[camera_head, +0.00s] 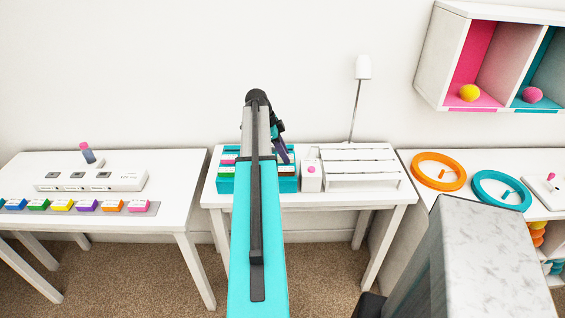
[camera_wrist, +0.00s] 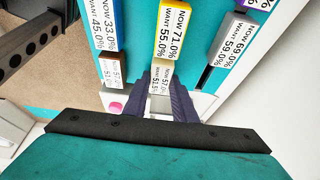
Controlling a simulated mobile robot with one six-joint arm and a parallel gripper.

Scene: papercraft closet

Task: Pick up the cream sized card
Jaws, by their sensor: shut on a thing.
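My gripper (camera_wrist: 165,100) reaches down at the teal tray (camera_wrist: 105,35) in the wrist view. Its two dark fingers are shut on a pale, cream-looking card (camera_wrist: 161,78), whose printed label shows between them. Whether the card is clear of the tray cannot be told. Neighbouring labelled cards are a blue one (camera_wrist: 102,32), a brown one (camera_wrist: 113,70), a yellow one (camera_wrist: 174,32) and a grey one (camera_wrist: 233,42). In the head view my gripper (camera_head: 284,155) is over the teal tray (camera_head: 287,185) on the middle table; my arm hides much of the tray.
A small white box with a pink button (camera_head: 311,178) stands right of the tray, beside a white slotted rack (camera_head: 360,170) and a lamp (camera_head: 362,70). The left table (camera_head: 110,165) holds a white device and coloured cards. Orange (camera_head: 438,159) and teal rings lie at right.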

